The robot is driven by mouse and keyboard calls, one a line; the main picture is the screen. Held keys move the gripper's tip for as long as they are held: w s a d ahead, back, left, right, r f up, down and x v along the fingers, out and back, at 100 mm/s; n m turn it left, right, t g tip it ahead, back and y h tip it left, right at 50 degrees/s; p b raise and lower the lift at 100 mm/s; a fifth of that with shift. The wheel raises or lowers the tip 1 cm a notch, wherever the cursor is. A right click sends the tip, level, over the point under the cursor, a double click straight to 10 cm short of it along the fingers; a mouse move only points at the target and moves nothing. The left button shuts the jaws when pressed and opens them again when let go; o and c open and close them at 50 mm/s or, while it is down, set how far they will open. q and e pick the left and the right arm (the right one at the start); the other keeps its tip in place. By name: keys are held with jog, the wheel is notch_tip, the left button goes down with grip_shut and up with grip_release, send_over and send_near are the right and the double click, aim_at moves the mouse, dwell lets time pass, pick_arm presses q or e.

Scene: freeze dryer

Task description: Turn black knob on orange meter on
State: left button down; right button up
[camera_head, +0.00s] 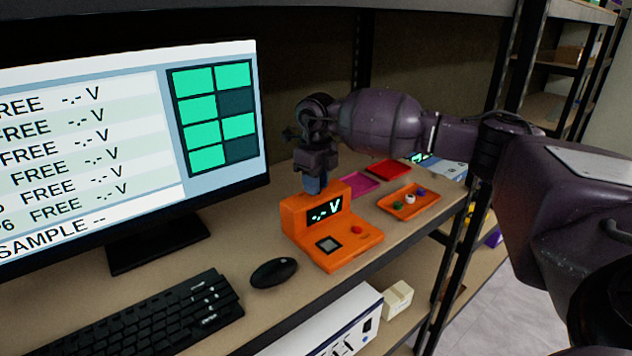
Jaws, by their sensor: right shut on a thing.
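The orange meter (353,253) stands on the shelf right of the monitor. Its dark display (325,210) reads "-.- V". A red button (357,229) and a grey square pad (327,245) are on its front deck. My right gripper (314,187) points down at the top rear of the meter, its fingertips at the top edge of the housing. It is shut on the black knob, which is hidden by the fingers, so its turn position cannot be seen. My left gripper is not in view.
A black mouse (274,273), a keyboard (150,318) and a large monitor (125,150) are to the left. An orange tray (403,213) with small coloured pieces is right of the meter. Pink (359,184) and red (390,169) trays lie behind. Boxes sit on the lower shelf.

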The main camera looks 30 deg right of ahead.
dwell(0.4)
jog(key=o, duration=0.9)
jog(key=shift+o, duration=0.2)
jog(key=shift+r, duration=0.1)
notch_tip(320, 180, up, 11)
jog(key=shift+b, duration=0.4)
jog(key=shift+s+f, duration=0.1)
jog(key=shift+f, duration=0.15)
